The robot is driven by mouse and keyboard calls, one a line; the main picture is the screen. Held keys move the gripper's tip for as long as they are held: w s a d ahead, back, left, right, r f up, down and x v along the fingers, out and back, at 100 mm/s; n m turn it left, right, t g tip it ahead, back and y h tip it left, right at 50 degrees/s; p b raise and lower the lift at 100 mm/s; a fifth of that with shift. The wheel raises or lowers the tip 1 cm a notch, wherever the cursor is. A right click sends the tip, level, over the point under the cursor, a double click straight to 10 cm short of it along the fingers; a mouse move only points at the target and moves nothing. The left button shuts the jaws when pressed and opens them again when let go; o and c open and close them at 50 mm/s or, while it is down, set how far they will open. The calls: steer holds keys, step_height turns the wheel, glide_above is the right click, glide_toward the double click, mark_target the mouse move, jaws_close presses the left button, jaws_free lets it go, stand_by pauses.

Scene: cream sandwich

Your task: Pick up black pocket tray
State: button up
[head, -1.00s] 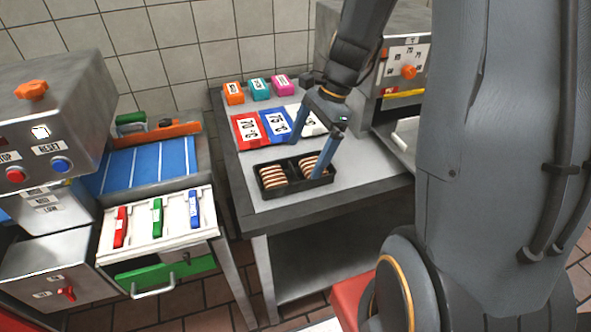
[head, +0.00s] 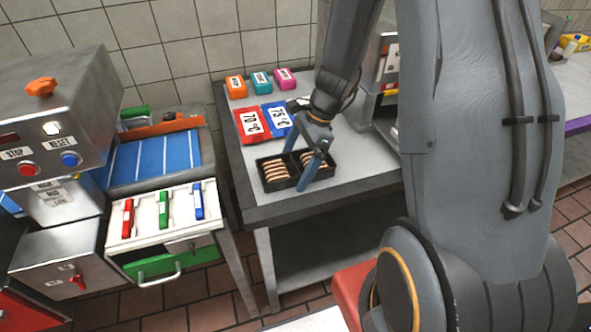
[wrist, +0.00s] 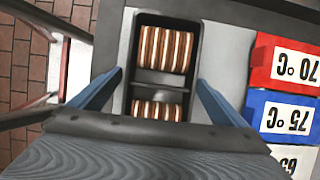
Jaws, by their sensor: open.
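The black pocket tray (head: 292,184) lies on the grey table and holds striped sandwich rounds in two pockets. In the wrist view the tray (wrist: 202,42) runs up the picture, with a divider between its pockets. My gripper (head: 315,175) is open over the tray's right part. In the wrist view my gripper's (wrist: 160,82) blue fingers stand on either side of the tray, apart from it as far as I can see. Part of the near pocket is hidden by my gripper's body.
Red (head: 252,126) and blue (head: 277,118) temperature cards lie behind the tray; a white one (wrist: 297,160) shows in the wrist view. Small orange (head: 236,87), teal (head: 261,82) and pink (head: 285,78) blocks stand at the back. A metal machine (head: 376,95) stands to the right.

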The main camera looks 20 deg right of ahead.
steer(key=c, duration=1.1)
steer(key=shift+r, duration=0.1)
